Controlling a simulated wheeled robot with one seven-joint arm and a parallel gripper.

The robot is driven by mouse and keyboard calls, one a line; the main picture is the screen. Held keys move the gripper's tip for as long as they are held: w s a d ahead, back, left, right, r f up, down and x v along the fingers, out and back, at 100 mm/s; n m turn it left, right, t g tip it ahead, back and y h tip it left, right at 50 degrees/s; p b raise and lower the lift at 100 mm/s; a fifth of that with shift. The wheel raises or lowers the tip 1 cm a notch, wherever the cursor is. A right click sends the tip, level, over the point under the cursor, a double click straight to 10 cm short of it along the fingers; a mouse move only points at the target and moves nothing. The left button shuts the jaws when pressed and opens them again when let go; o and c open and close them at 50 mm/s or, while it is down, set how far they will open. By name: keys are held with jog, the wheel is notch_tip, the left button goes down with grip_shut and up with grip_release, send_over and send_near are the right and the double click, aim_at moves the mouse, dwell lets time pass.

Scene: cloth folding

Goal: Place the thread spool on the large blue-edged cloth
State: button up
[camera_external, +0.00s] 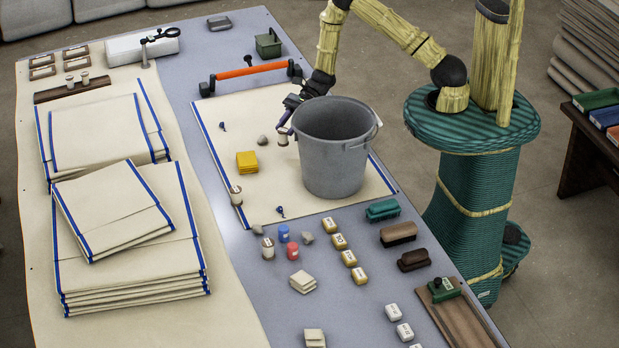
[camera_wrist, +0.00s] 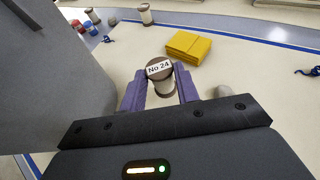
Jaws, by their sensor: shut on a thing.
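The thread spool (camera_wrist: 160,84), with a brown top labelled "No 24", is between the purple fingers of my gripper (camera_wrist: 160,88). In the external view the spool (camera_external: 283,138) is low over the large blue-edged cloth (camera_external: 222,108), left of the bucket. My gripper (camera_external: 286,126) is shut on it there, partly hidden by the bucket. I cannot tell whether the spool touches the cloth. The cloth lies flat on the grey table, cream with blue edges.
A grey bucket (camera_external: 333,150) stands on the cloth close to my gripper. A yellow folded cloth (camera_external: 246,162), a stone (camera_external: 262,140) and another spool (camera_external: 236,196) are also on it. An orange-handled bar (camera_external: 250,70) lies behind. Folded blue-edged cloths (camera_external: 125,210) are stacked at left.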

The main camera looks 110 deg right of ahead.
jog(key=shift+f, duration=0.15)
jog(key=shift+f, duration=2)
jog(key=shift+f, duration=0.1)
jog(key=o, duration=1)
jog(key=shift+c, duration=0.2)
jog(key=v, duration=1.2)
jog(key=shift+b, duration=0.35)
